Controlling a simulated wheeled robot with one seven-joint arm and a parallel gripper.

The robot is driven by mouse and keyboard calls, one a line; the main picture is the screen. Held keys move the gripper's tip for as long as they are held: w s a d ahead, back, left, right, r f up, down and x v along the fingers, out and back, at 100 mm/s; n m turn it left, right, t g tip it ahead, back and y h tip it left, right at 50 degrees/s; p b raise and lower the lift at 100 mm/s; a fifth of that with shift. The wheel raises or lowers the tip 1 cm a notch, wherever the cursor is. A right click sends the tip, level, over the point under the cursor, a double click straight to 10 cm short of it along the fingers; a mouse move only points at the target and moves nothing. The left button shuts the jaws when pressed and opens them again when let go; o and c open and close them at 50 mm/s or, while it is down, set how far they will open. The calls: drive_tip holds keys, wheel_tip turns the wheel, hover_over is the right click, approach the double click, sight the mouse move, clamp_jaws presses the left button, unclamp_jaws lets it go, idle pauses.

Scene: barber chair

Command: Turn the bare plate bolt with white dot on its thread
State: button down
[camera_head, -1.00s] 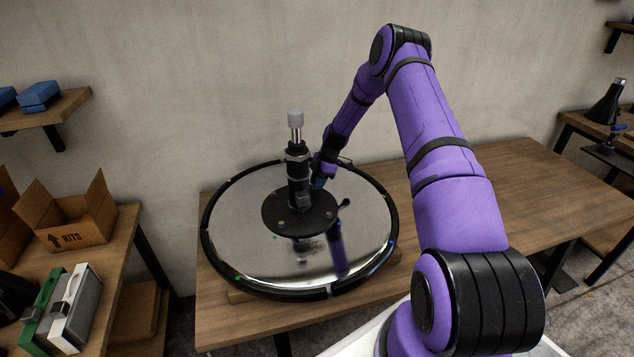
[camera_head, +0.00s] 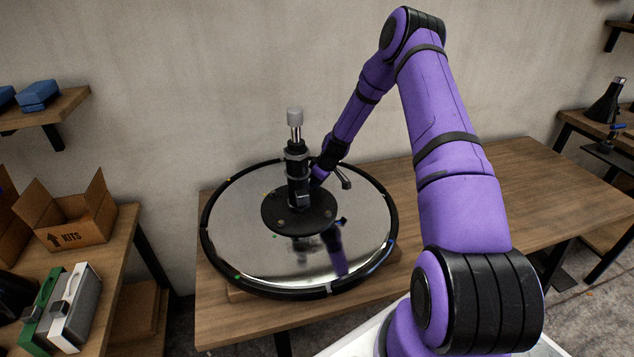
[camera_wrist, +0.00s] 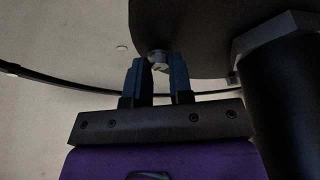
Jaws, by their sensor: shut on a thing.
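The round black plate (camera_head: 310,222) sits at the foot of the column (camera_head: 297,175) on a wide shiny disc base (camera_head: 235,247). In the head view a bolt (camera_head: 281,223) shows on the plate's near side. My gripper (camera_wrist: 159,62) points at the plate's edge in the wrist view. It is shut on a small pale bolt (camera_wrist: 158,57), one dark finger on each side of its head. I cannot make out a white dot or the thread on it. In the head view my fingertips and that bolt are hidden behind the column.
The base lies on a wooden table (camera_head: 490,190), clear to the right. The upright column stands close beside my gripper, on the right in the wrist view (camera_wrist: 285,100). A wall is behind. A shelf with an open box (camera_head: 70,225) is at left.

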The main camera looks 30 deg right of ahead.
drive_tip(key=m, duration=0.1)
drive_tip(key=m+h, duration=0.1)
drive_tip(key=m, duration=0.2)
drive_tip(key=shift+a+t+h, duration=0.25)
drive_tip(key=shift+t+h, duration=0.05)
drive_tip(key=shift+m+h, duration=0.5)
drive_tip(key=shift+m, duration=1)
drive_tip(key=c, duration=1)
unclamp_jaws()
drive_tip(key=v, duration=1.1)
